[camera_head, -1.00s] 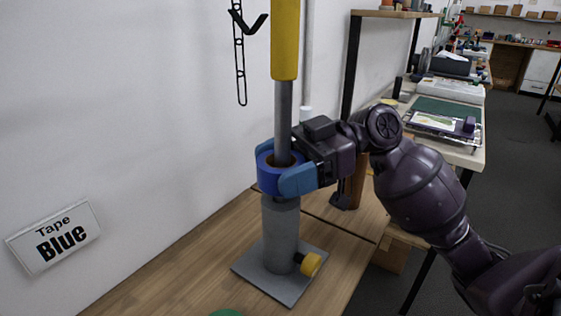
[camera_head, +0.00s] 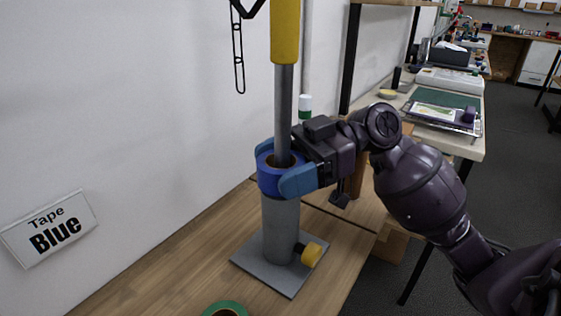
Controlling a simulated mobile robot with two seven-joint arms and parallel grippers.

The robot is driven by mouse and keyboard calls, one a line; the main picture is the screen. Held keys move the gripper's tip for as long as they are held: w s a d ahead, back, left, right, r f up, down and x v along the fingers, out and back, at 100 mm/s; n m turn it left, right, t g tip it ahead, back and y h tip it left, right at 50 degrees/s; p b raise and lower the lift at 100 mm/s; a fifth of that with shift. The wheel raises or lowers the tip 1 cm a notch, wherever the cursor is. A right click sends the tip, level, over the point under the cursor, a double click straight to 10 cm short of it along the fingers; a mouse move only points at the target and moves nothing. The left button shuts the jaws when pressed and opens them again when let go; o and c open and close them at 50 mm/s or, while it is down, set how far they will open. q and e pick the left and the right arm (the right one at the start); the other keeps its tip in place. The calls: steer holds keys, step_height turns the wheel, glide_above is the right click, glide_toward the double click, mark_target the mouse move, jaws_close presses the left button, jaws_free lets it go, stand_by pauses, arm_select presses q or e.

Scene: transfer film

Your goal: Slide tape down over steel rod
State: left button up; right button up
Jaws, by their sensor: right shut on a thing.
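The blue tape roll (camera_head: 269,184) is around the steel rod (camera_head: 284,110), at the top of the wider grey cylinder (camera_head: 281,228). My right gripper (camera_head: 282,166) is shut on the blue tape, with one blue finger on its near side and one on its far side. The rod rises through the ring into a yellow sleeve (camera_head: 285,32). Whether the tape touches the cylinder's top is hidden. My left gripper is out of view.
The grey base plate (camera_head: 258,262) with a yellow knob (camera_head: 312,254) stands on the wooden table (camera_head: 190,270). A green tape roll (camera_head: 225,308) lies at the bottom edge. A "Tape Blue" sign (camera_head: 48,228) is on the left wall. A side bench (camera_head: 463,146) stands behind my right arm.

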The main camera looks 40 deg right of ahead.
steer(key=shift+f, duration=0.45)
steer(key=o, duration=0.9)
steer(key=shift+d+r, duration=0.1)
steer(key=shift+d, duration=0.4)
steer(key=p+v, duration=0.1)
steer(key=v, duration=0.8)
steer(key=shift+s+d+r, duration=0.15)
steer(key=shift+s+d, duration=0.05)
steer(key=shift+d, duration=0.2)
